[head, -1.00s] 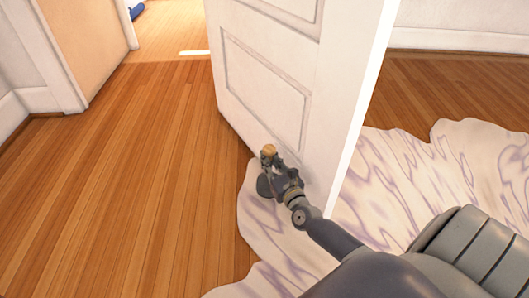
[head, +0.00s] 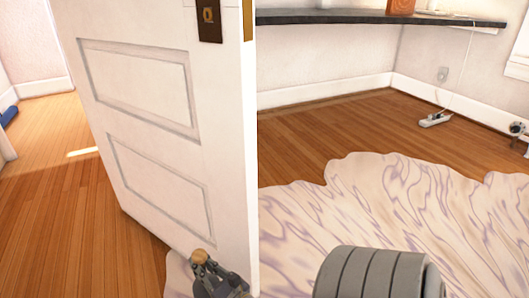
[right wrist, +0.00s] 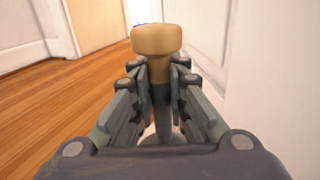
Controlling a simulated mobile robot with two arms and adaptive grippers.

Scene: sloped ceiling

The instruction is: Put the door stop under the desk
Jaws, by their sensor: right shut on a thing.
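The door stop (head: 201,256) has a tan knob on top and shows at the bottom of the head view. My right gripper (head: 206,268) is shut on it, beside the lower edge of the white door. In the right wrist view, the knob (right wrist: 157,40) stands upright above the fingertips (right wrist: 160,75), with a darker stem between them. Its base is mostly hidden by my gripper. The desk is a dark wall-mounted top (head: 345,17) along the far wall, with open floor beneath it. My left gripper is not in view.
The open white door (head: 170,120) stands left of the path to the desk. A wavy-edged pale rug (head: 390,205) covers the near floor. A power strip (head: 435,120) with a white cord lies near the right wall. Wood floor (head: 330,137) under the desk is clear.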

